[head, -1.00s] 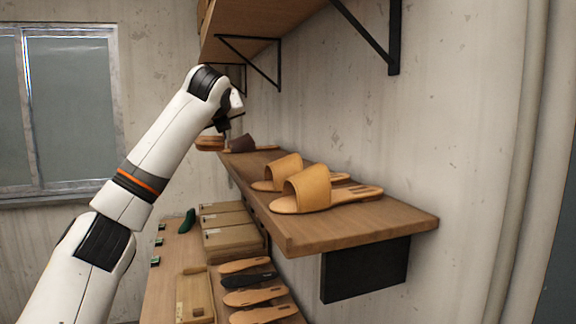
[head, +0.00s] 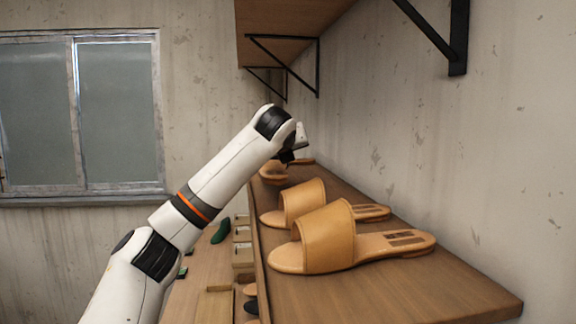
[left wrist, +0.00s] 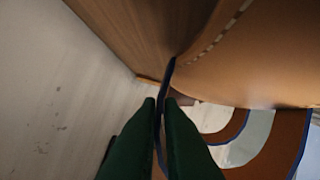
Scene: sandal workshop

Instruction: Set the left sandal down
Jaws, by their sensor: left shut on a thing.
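My left gripper (head: 287,158) is at the far end of the wooden shelf (head: 400,295), with a tan sandal (head: 271,172) at it. In the left wrist view its green fingers (left wrist: 160,104) are shut on a thin, blue-edged piece. A large tan stitched surface (left wrist: 255,55) fills the upper right of that view. The head view does not show clearly whether the held sandal touches the shelf. My right gripper is not in view.
Two tan slide sandals, a nearer one (head: 327,240) and a farther one (head: 300,203), stand on the shelf. An upper shelf (head: 290,20) with black brackets hangs above. A lower bench (head: 190,295) holds a green shoe form (head: 221,231) and boxes. The shelf's near end is bare.

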